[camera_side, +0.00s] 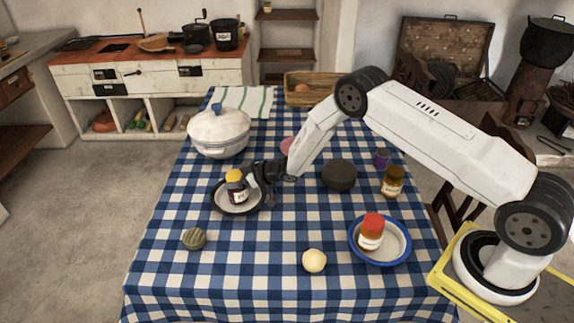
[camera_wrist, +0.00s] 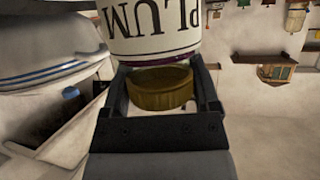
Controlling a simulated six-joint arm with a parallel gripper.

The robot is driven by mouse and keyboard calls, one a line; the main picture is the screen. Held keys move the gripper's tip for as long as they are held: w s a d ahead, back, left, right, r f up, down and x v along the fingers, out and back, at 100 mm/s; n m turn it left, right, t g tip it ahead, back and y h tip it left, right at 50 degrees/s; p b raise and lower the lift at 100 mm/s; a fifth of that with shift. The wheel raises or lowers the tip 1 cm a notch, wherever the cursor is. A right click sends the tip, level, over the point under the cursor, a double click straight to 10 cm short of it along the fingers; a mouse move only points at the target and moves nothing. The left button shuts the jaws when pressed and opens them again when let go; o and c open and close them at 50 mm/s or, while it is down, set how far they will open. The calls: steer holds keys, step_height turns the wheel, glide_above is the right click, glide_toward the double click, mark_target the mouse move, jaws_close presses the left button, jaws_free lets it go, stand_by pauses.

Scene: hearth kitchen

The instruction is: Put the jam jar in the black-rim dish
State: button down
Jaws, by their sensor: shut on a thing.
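The jam jar (camera_side: 237,190) has a yellow-gold lid and a pale label over dark contents. In the side view it is upright, at the black-rim dish (camera_side: 240,210), over the dish's inside. I cannot tell whether its base touches the dish. My gripper (camera_side: 249,177) reaches in from the right and is shut on the jar near its lid. In the wrist view the jar (camera_wrist: 150,28) appears upside down with the word PLUM, its gold lid between the fingers of my gripper (camera_wrist: 165,90). The dish is not clearly seen there.
A white lidded pot (camera_side: 219,134) stands behind the dish. A striped ball (camera_side: 194,239) and a pale ball (camera_side: 314,261) lie in front. A red-lidded jar (camera_side: 371,233) sits in a blue-rim dish (camera_side: 394,263). A dark round object (camera_side: 339,176) and an amber jar (camera_side: 392,182) stand right.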

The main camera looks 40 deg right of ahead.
steer(key=shift+f, duration=0.1)
stand_by(0.3)
jaws_free()
steer(key=shift+f, duration=0.1)
steer(key=v, duration=1.2)
stand_by(0.3)
steer(key=shift+r, duration=0.25)
stand_by(0.4)
